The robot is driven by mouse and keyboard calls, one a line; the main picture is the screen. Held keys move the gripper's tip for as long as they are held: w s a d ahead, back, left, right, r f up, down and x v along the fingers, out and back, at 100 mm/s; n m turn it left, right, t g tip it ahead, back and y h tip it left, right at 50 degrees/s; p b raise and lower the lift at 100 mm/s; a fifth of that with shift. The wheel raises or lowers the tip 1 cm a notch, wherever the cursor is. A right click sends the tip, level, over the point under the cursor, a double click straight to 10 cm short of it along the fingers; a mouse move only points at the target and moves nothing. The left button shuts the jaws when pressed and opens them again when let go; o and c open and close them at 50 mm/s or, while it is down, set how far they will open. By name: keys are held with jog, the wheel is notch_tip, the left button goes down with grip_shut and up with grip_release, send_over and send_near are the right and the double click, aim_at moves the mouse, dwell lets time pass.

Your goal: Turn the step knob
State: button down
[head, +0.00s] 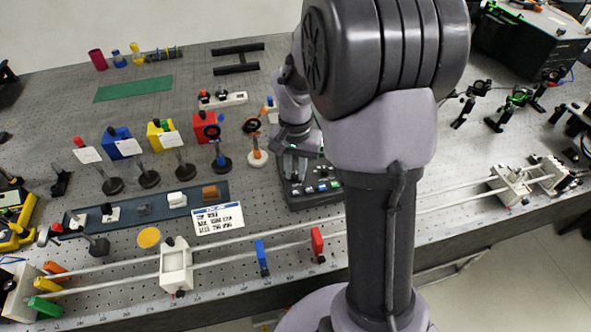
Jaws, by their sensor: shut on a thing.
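A dark control box (308,196) with several small buttons and a small lit display on its front stands on the bench, left of my column. My gripper (295,173) points down at the back of this box, with its fingertips at the box's top. It is shut on the step knob there. The knob is mostly hidden by the fingers, and its turned position cannot be read at this size.
A white printed card (218,219) lies left of the box. Two long rails run in front, carrying a white carriage (176,268), a blue clip (262,258) and a red clip (317,244). An orange-based post (257,157) stands close left of my gripper.

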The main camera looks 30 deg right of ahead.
aim_at(295, 175)
jog(key=shift+m, duration=0.3)
dwell(0.4)
jog(key=c, duration=1.3)
grip_release()
notch_tip(295, 175, up, 18)
jog(key=p, duration=0.6)
jog(key=shift+f+p, duration=0.25)
jog(key=shift+p, duration=0.15)
